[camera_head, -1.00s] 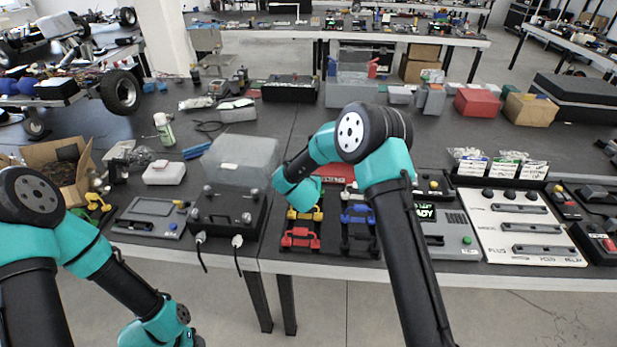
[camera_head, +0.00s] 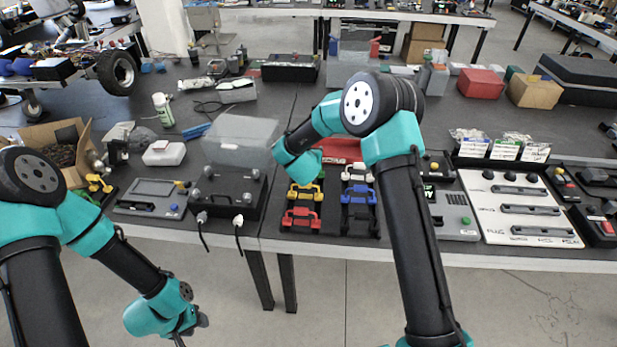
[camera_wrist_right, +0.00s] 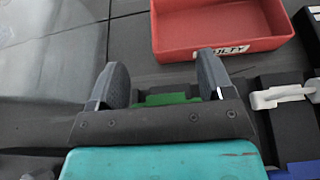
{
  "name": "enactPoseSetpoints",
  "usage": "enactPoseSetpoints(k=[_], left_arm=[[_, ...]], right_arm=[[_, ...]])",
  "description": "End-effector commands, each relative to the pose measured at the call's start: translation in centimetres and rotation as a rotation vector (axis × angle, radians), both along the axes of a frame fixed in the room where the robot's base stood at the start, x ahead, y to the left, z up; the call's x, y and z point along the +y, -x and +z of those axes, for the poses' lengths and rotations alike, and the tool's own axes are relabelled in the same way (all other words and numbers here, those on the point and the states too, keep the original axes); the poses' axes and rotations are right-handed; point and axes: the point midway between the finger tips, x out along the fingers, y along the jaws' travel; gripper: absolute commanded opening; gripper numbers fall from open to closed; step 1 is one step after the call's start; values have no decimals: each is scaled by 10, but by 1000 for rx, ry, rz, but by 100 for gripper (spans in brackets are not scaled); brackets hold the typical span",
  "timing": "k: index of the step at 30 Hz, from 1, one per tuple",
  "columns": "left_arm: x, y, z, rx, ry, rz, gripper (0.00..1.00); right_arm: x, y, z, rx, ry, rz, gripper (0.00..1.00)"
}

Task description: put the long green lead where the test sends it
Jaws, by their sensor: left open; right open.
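In the right wrist view a green piece (camera_wrist_right: 168,98), seemingly the green lead, shows low between the fingers of my right gripper (camera_wrist_right: 163,74). The gripper is open, and its body hides most of the green piece; I cannot tell whether they touch. A red tray labelled FAULTY (camera_wrist_right: 225,30) lies just beyond the fingers. A grey tester (camera_head: 455,212) with a partly hidden screen stands right of the lead racks. My left gripper (camera_head: 190,325) is low at the front left, away from the leads; its fingers show poorly.
Yellow (camera_head: 305,193), red (camera_head: 301,220), white (camera_head: 357,172) and blue (camera_head: 359,196) leads lie in black racks. A clear-lidded black box (camera_head: 235,192) stands left of them. A white panel with slots (camera_head: 525,210) is at the right.

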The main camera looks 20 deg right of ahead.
Motion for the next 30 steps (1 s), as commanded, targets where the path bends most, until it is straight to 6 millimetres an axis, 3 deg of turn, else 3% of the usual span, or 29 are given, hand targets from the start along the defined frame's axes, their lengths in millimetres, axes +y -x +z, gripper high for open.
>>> enactPoseSetpoints(k=[21, 30], left_arm=[[0, 0, 0, 0, 0, 0, 43], [0, 0, 0, 0, 0, 0, 43]], right_arm=[[36, 126, 16, 1, 1, 3, 74], [44, 153, 19, -1, 0, -1, 74]])
